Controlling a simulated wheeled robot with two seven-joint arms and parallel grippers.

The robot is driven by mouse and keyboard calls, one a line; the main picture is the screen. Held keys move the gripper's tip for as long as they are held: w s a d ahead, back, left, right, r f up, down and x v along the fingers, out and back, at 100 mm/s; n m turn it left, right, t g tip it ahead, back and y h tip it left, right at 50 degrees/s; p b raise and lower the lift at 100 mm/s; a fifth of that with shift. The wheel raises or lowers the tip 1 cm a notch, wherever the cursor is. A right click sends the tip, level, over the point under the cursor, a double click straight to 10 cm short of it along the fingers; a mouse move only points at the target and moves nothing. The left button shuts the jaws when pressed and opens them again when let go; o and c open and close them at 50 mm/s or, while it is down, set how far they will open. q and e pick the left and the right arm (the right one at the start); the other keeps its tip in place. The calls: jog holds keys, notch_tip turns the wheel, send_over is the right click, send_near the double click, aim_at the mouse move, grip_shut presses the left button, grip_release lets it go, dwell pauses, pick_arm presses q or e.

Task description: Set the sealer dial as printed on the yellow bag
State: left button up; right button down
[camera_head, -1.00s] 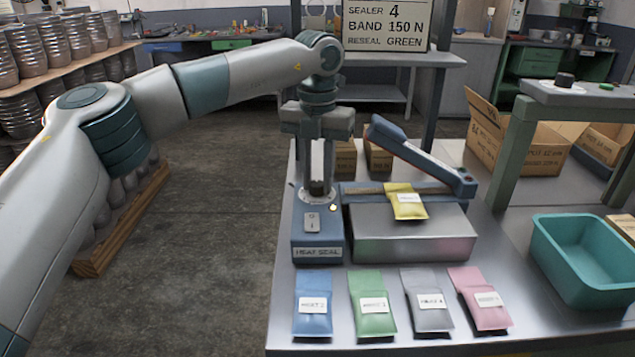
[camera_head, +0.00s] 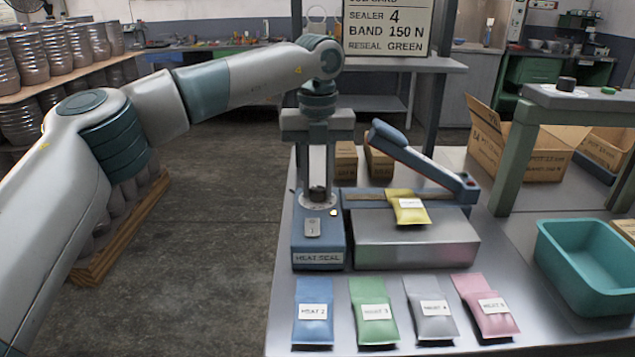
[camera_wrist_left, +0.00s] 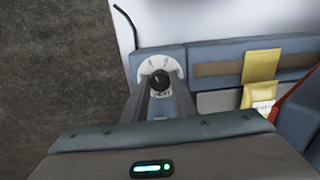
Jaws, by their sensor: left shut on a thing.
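The heat sealer (camera_head: 318,240) stands on the metal bench, its lever arm raised. Its dark dial knob sits on a pale round scale (camera_wrist_left: 147,65) on top of the control box, in the left wrist view. My left gripper (camera_head: 317,188) points down over the box and is shut on the dial knob (camera_wrist_left: 160,80). The yellow bag (camera_head: 408,208) lies across the sealing bar with a white label too small to read; it also shows in the left wrist view (camera_wrist_left: 261,70). My right gripper is not in view.
Blue (camera_head: 313,310), green (camera_head: 372,308), grey (camera_head: 430,308) and pink (camera_head: 485,305) bags lie along the front of the bench. A teal bin (camera_head: 585,265) stands at right. A sign (camera_head: 388,28) behind reads "SEALER 4, BAND 150 N, RESEAL GREEN".

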pick_arm(q)
jog(key=o, duration=1)
jog(key=shift+r, duration=0.1)
jog(key=shift+o, duration=0.2)
notch_tip(320, 180, up, 11)
notch_tip(320, 180, up, 6)
jog(key=p, duration=0.1)
send_over(318, 188)
jog(key=shift+r, duration=0.2)
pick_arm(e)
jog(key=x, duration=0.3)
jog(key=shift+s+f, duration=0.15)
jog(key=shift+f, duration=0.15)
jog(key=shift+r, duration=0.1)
pick_arm(q)
jog(key=shift+f, duration=0.1)
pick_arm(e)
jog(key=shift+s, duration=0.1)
